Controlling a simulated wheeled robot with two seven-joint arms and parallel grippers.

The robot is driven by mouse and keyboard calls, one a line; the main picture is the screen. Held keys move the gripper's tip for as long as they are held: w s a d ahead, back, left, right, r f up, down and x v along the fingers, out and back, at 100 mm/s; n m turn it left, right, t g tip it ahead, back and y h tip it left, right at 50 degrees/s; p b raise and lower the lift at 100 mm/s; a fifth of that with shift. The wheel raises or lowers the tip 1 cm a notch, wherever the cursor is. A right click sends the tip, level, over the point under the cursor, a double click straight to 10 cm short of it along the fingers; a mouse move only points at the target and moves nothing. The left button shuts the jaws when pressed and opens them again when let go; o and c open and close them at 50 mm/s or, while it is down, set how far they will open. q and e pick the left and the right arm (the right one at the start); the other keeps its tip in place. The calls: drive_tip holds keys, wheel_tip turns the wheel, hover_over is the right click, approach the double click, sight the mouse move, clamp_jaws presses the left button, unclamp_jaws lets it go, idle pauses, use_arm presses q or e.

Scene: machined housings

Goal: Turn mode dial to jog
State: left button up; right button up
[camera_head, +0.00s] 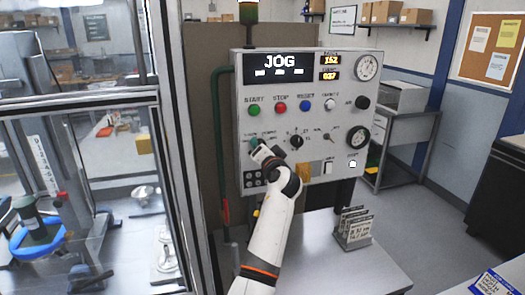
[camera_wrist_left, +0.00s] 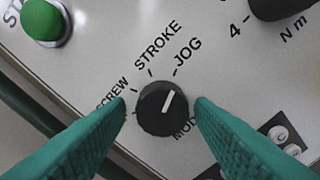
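The mode dial (camera_wrist_left: 162,108) is a round black knob with a white pointer mark, seen in the left wrist view. Its mark points up and right, toward the printed word JOG (camera_wrist_left: 187,53). My left gripper (camera_wrist_left: 161,104) has green ridged fingers, open on either side of the dial, with a visible gap on both sides. In the head view my left gripper (camera_head: 257,147) is at the panel's lower left and hides the dial. The panel's display (camera_head: 280,63) reads JOG. My right gripper is not in view.
The control panel (camera_head: 300,100) carries a row of coloured buttons, including the green START button (camera_head: 254,110). Another black knob (camera_head: 296,141) and gauges are to the right. A machine with a glass front (camera_head: 90,110) stands at left. A small card rack (camera_head: 353,229) is on the table.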

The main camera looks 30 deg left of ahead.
use_arm(q)
drive_tip(key=shift+o, duration=0.4)
drive_tip(key=shift+f, duration=0.1)
drive_tip(key=b+v, duration=0.4)
drive_tip(key=v, duration=0.8)
drive_tip(key=shift+a, duration=0.1)
